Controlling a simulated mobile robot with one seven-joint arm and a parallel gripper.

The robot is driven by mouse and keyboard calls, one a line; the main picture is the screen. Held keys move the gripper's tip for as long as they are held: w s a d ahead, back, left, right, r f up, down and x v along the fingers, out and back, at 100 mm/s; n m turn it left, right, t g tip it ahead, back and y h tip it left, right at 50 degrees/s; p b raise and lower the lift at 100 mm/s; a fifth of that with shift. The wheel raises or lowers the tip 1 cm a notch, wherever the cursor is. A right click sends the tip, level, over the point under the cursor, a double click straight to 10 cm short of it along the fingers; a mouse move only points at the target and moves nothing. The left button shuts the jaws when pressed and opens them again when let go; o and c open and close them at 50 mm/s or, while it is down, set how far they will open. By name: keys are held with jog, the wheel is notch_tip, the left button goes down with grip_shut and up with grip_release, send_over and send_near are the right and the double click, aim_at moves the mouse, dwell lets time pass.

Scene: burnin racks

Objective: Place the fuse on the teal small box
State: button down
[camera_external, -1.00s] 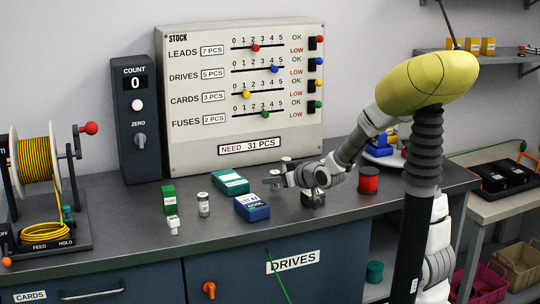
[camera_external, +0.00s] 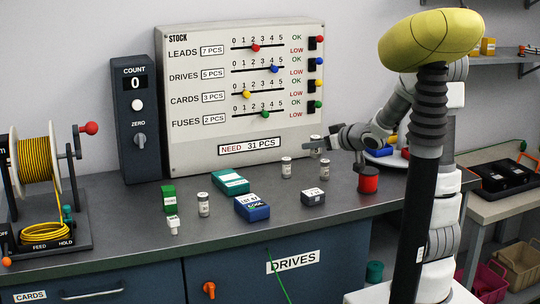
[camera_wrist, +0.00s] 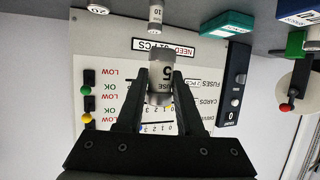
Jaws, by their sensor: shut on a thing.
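Other cylinders stand on the bench: one at left (camera_external: 203,205), two near the gripper (camera_external: 286,168) (camera_external: 324,170). The stock board (camera_external: 240,95) rises behind.

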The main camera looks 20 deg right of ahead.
jog(key=w+a+r+n+g+y+p, duration=0.4)
jog(key=w+a+n+y+p, duration=0.15)
jog(key=w+a+p, duration=0.35)
jog(key=b, duration=0.6)
send_over(230, 177)
jog(key=shift+n+y, duration=0.25)
notch_tip(230, 177, down, 8)
jog(key=shift+r, duration=0.1)
jog(key=shift+f+b, duration=0.55)
jog(key=shift+f, duration=1.4)
jog(key=shift+f, duration=0.15)
jog(key=c, duration=0.5)
grip_release()
jog(key=shift+c, duration=0.2)
